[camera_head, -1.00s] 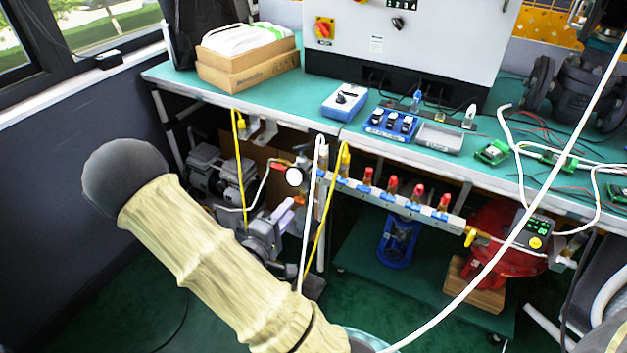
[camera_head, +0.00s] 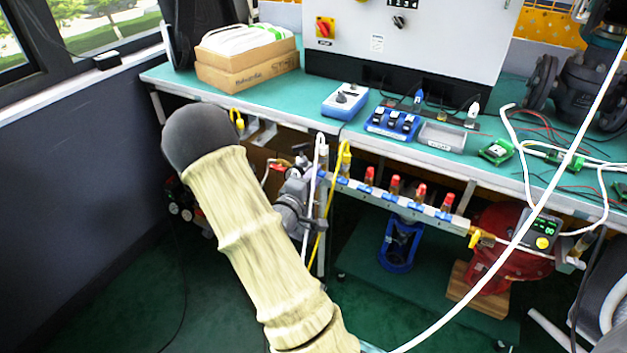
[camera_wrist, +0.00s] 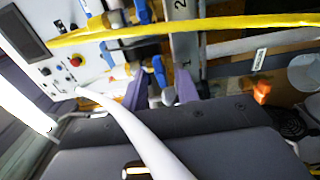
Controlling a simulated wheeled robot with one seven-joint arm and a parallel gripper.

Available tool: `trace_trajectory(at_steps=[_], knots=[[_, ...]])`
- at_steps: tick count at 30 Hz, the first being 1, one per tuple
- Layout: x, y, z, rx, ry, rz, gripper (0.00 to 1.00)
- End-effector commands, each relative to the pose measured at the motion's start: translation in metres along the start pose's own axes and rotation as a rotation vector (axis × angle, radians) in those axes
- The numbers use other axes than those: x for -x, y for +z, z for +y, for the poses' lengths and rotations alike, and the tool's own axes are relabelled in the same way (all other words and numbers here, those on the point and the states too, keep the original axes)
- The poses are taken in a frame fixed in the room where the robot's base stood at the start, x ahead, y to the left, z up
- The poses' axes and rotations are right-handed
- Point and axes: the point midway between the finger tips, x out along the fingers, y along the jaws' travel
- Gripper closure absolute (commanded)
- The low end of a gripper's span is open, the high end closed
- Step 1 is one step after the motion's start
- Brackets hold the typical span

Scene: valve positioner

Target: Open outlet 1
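The outlet rail (camera_head: 400,205) runs under the bench front, with several red-capped outlets (camera_head: 394,185) and small blue valve handles (camera_head: 365,188). My gripper (camera_wrist: 160,90) shows two purple fingers, apart, in the wrist view. A blue handle (camera_wrist: 158,70) shows between or just beyond them; contact cannot be told. In the head view my grey wrist is at the rail's left end, beside the yellow and white hoses, and the fingertips are hard to make out. A yellow hose (camera_wrist: 190,26) crosses above the fingers in the wrist view.
A white hose (camera_head: 480,290) crosses the right side of the head view. The green bench top (camera_head: 210,95) carries cardboard boxes (camera_head: 245,70), a blue device (camera_head: 345,100) and a white cabinet (camera_head: 430,45). A red pump (camera_head: 500,265) stands under the rail's right end.

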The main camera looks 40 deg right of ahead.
Motion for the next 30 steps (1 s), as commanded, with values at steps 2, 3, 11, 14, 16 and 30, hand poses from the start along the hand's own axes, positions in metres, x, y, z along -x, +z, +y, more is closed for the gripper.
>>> trace_trajectory(at_steps=[2, 3, 11, 14, 16, 30], knots=[[0.0001, -0.0001, 0.0002, 0.0, 0.0, 0.0, 0.69], [0.0002, -0.0001, 0.0002, 0.0, 0.0, 0.0, 0.69], [0.0005, -0.0001, 0.0001, 0.0, 0.0, 0.0, 1.0], [0.0006, -0.0001, 0.0001, -0.001, 0.0, 0.0, 1.0], [0.0006, -0.0001, 0.0002, -0.003, 0.0, 0.0, 1.0], [0.0008, -0.0005, 0.0004, -0.149, -0.001, 0.0, 1.0]])
